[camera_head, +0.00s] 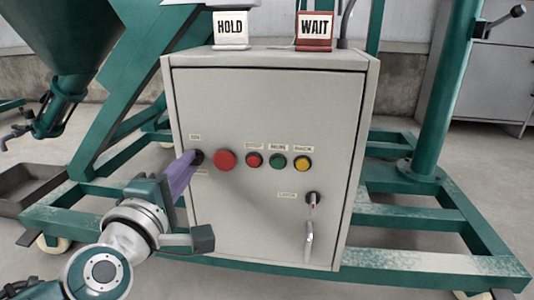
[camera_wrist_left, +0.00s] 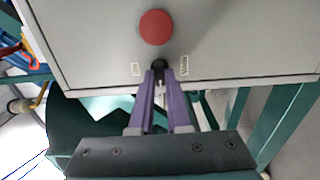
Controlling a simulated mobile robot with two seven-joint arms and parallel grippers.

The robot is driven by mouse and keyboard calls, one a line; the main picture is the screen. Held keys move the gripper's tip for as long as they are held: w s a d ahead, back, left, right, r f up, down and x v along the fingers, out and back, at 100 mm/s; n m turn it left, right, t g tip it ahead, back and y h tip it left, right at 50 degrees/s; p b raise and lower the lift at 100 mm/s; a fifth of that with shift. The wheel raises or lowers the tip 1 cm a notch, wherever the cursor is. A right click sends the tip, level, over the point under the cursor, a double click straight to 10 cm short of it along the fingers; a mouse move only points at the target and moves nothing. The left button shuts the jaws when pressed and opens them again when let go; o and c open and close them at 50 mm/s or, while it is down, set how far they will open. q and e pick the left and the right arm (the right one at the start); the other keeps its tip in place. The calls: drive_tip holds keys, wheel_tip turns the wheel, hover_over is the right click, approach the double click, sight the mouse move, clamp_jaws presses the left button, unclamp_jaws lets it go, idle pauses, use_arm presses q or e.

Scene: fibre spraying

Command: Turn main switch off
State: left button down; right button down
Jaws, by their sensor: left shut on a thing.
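The main switch (camera_head: 197,157) is a small black knob at the left end of the button row on the grey control box (camera_head: 265,105). My left gripper (camera_head: 190,160) reaches in from the lower left, its purple fingers at the knob. In the left wrist view, the fingertips (camera_wrist_left: 159,72) are closed around the black knob (camera_wrist_left: 159,66). The fingers hide part of the knob, so its turned position cannot be told. My right gripper is not in view.
A large red button (camera_head: 224,160) sits just right of the switch, with red, green and yellow buttons beyond. HOLD (camera_head: 230,28) and WAIT (camera_head: 314,28) signs stand on top. Green frame beams (camera_head: 420,216) surround the box.

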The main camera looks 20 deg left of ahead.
use_arm(q)
drive_tip(key=c, duration=0.9)
unclamp_jaws()
drive_tip(key=p+v, duration=0.3)
drive_tip(key=v, duration=0.7)
drive_tip(key=shift+p, duration=0.4)
drive_tip(key=shift+a, duration=0.1)
